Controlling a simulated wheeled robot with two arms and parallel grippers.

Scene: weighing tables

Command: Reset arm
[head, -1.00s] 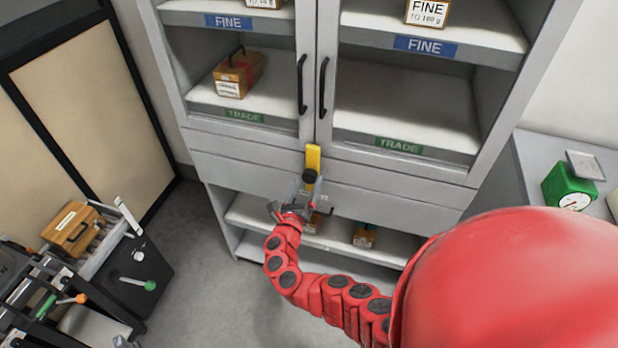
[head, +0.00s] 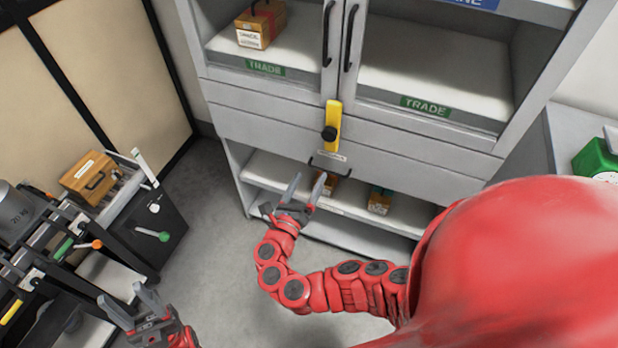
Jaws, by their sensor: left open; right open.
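My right gripper (head: 306,186) is open and empty, in front of the cabinet's open lower shelves, its fingers pointing up toward the drawers. It is below and apart from the yellow latch (head: 334,115) with a black knob on the cabinet's drawer front. My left gripper (head: 123,297) is open and empty at the lower left, over the dark floor-standing equipment or beside it; I cannot tell how near. My red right arm reaches in from the right.
The grey cabinet (head: 262,103) has green TRADE labels and a wooden box (head: 262,24) on a shelf. Small boxes (head: 379,201) sit on its lower shelf. At left stand a wooden case (head: 88,173) and a steel weight (head: 14,210). A green scale (head: 598,160) is at right. Grey floor (head: 215,240) lies clear between.

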